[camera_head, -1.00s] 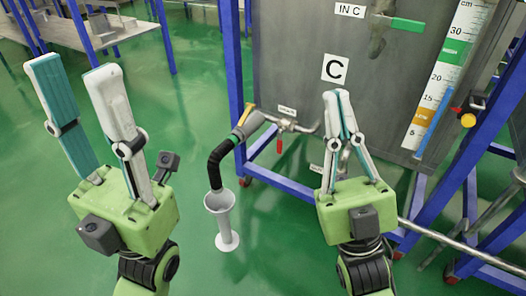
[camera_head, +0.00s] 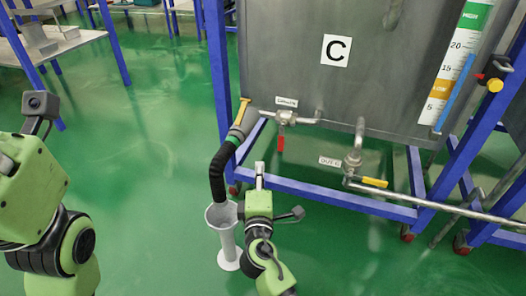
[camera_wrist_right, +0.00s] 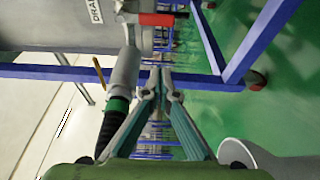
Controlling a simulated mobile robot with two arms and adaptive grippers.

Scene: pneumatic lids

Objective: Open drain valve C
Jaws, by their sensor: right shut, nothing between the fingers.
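Tank C's drain valve (camera_head: 286,117) sits low on the grey tank, under a small label. Its red handle (camera_head: 281,143) hangs down, across the pipe. In the right wrist view the red handle (camera_wrist_right: 160,19) lies at the top, beside a label reading "DRA". My right gripper (camera_head: 260,168) is shut and empty, below and slightly left of the handle and apart from it. Its closed fingertips also show in the right wrist view (camera_wrist_right: 160,73). My left gripper's body (camera_head: 25,185) is at the left edge; its fingers are out of frame.
A black hose (camera_head: 218,172) runs from the drain pipe down to a white funnel stand (camera_head: 228,240) beside my right gripper. A blue frame (camera_head: 330,197) crosses below the tank. An outlet valve with a yellow handle (camera_head: 374,183) is to the right.

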